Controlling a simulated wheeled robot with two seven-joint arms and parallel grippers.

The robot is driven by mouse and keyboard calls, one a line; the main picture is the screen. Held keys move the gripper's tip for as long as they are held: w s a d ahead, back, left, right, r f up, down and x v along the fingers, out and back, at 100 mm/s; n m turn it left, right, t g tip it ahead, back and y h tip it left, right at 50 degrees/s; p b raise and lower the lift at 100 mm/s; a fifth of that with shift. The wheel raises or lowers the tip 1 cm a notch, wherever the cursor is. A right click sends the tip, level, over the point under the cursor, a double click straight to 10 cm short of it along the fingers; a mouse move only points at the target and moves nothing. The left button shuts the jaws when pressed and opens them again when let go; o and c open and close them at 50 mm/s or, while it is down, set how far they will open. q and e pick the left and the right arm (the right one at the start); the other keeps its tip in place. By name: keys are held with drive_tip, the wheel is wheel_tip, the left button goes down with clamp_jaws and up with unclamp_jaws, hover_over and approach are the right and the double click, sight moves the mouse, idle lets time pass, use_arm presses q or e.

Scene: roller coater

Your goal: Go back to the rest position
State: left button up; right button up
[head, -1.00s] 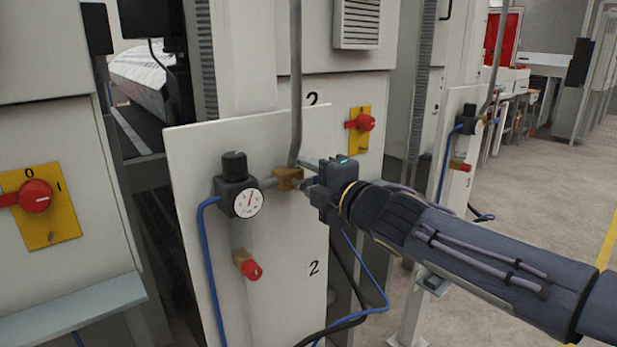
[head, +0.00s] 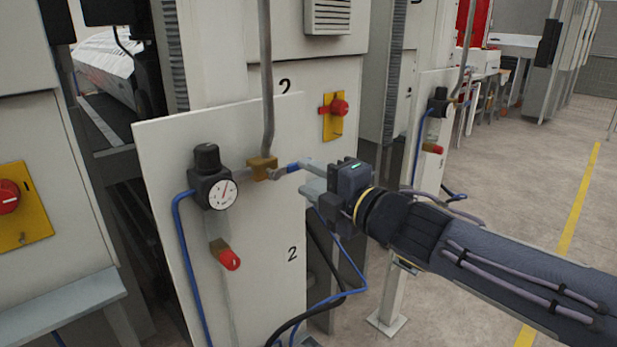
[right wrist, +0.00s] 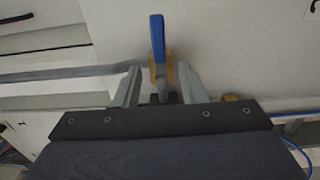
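My right gripper (head: 306,178) is in front of the white panel marked 2, to the right of the brass valve (head: 262,168). The valve's blue lever (head: 292,168) points right toward my fingers. In the right wrist view, the two fingers of my right gripper (right wrist: 160,85) are spread, and the blue lever (right wrist: 157,38) with its brass valve body (right wrist: 160,72) shows between and beyond them. The fingers appear clear of the lever, with nothing held. My left gripper is not in view.
The white panel (head: 265,225) carries a pressure gauge (head: 222,194), a red-tipped fitting (head: 229,260) and blue hoses. A red switch on a yellow plate (head: 335,115) is behind it. Another panel (head: 433,125) stands farther right. Open floor (head: 520,200) lies at the right.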

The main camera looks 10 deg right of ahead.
drive_tip(key=s+d+f+m+g+h+p, duration=0.1)
drive_tip(key=s+d+f+m+h+p, duration=0.1)
drive_tip(key=s+d+f+m+h, duration=0.3)
drive_tip(key=s+d+f+m+g+h+p, duration=0.1)
drive_tip(key=s+d+m+p, duration=0.15)
drive_tip(key=d+m, duration=0.45)
drive_tip(key=s+d+f+m+g+h+p, duration=0.1)
drive_tip(key=s+d+f+m+h, duration=0.25)
drive_tip(key=d+m, duration=0.2)
drive_tip(key=s+a+f+m+g+y+p, duration=0.1)
drive_tip(key=s+f+m+g, duration=0.2)
drive_tip(key=s, duration=0.5)
drive_tip(key=s+a+f+m+g+y+p, duration=0.1)
drive_tip(key=s+a+f+m+g, duration=0.1)
drive_tip(key=s+f+m, duration=0.3)
drive_tip(key=s+m+g, duration=0.1)
drive_tip(key=s, duration=0.2)
drive_tip(key=shift+a+m+y, duration=0.3)
drive_tip(key=shift+m+y, duration=0.05)
